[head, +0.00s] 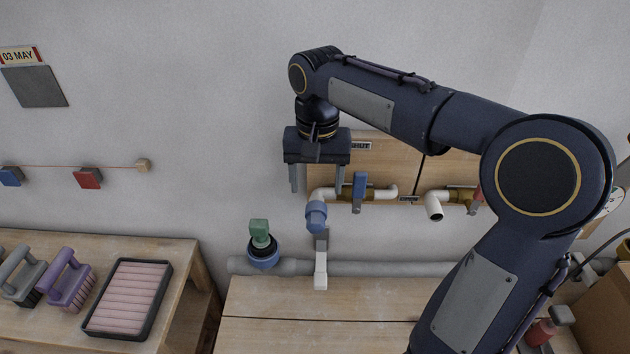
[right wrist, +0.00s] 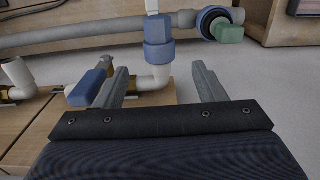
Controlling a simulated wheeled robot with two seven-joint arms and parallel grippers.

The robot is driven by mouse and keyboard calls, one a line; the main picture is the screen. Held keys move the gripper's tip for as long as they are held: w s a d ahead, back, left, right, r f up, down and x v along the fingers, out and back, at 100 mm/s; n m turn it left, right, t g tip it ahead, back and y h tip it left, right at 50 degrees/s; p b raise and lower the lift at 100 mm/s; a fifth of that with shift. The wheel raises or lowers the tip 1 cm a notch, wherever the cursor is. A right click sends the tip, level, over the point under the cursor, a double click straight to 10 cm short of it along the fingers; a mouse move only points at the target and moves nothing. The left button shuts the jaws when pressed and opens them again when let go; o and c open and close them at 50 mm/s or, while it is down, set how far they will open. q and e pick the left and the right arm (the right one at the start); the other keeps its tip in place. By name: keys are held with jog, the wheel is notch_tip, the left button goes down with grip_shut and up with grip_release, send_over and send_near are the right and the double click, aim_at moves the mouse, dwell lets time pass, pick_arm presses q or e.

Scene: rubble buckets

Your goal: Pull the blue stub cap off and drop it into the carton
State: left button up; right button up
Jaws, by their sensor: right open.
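The blue stub cap (head: 316,216) sits on the down-turned end of a white elbow pipe (head: 322,195) fixed to the wooden wall board. In the right wrist view the cap (right wrist: 158,40) shows beyond the fingertips, on the white pipe. My right gripper (head: 317,186) points down, open and empty, with its fingers spread to either side of the elbow in the picture. The cap is beyond the fingertips, not between them. A brown carton (head: 606,308) shows partly at the right edge, its inside hidden. My left gripper is not in view.
Near the cap are a blue-handled valve (head: 359,188), another white pipe end (head: 433,206), and a grey pipe (head: 385,268) with a green plug (head: 259,231). A bench with brushes and a pink-ribbed tray (head: 128,296) stands left. The wooden worktop (head: 300,325) is mostly clear.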

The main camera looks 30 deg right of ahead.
aim_at(316, 217)
jog(key=shift+w+f, duration=0.15)
jog(key=shift+f, duration=0.1)
notch_tip(316, 217, down, 7)
jog(key=shift+f, duration=0.15)
jog(key=shift+c, duration=0.4)
jog(key=c, duration=1.1)
jog(key=shift+s+a, duration=0.1)
jog(key=shift+s, duration=0.15)
jog(key=shift+s+a+b, duration=0.2)
jog(key=shift+s+a, duration=0.1)
jog(key=shift+s, duration=0.25)
jog(key=shift+s+a+b, duration=0.2)
jog(key=shift+s+a, duration=0.1)
jog(key=shift+s, duration=0.2)
jog(key=shift+s+a, duration=0.1)
jog(key=shift+s, duration=0.05)
